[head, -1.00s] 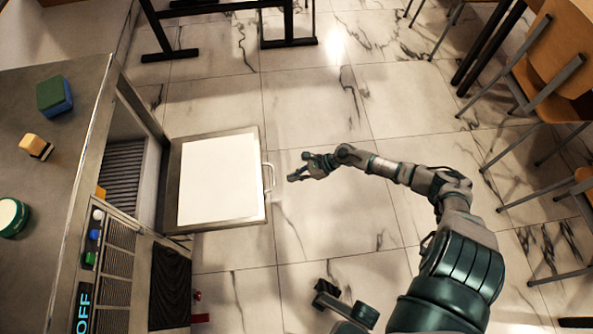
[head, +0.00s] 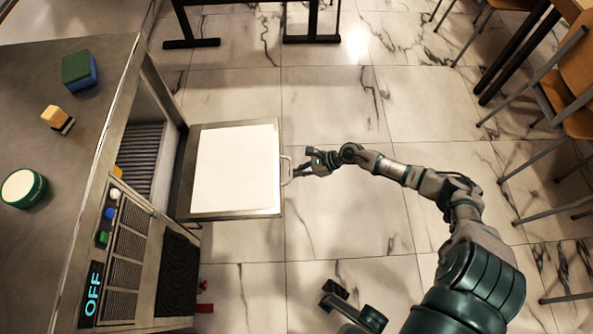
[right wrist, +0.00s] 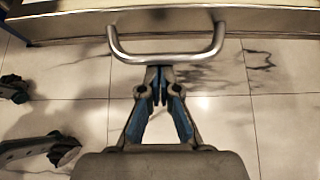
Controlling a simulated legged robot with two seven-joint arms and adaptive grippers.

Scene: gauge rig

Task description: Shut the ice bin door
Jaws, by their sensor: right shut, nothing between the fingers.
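The ice bin door (head: 236,170) is a flat panel with a white inner face and metal rim. It is swung down open, sticking out from the machine at the left. Its metal handle (head: 287,170) is on the door's right edge, and it spans the upper part of the right wrist view (right wrist: 166,57). My right gripper (head: 300,168) is shut and empty, right beside the handle. In the right wrist view its fingertips (right wrist: 158,72) are just below the handle bar; I cannot tell whether they touch it.
The machine has a dark slatted opening (head: 140,158), coloured buttons and a display (head: 92,293) reading OFF. Sponges (head: 79,71) and a round green tin (head: 22,188) lie on its top. Chairs (head: 560,80) stand at the right. The marble floor (head: 335,235) is clear around my right arm.

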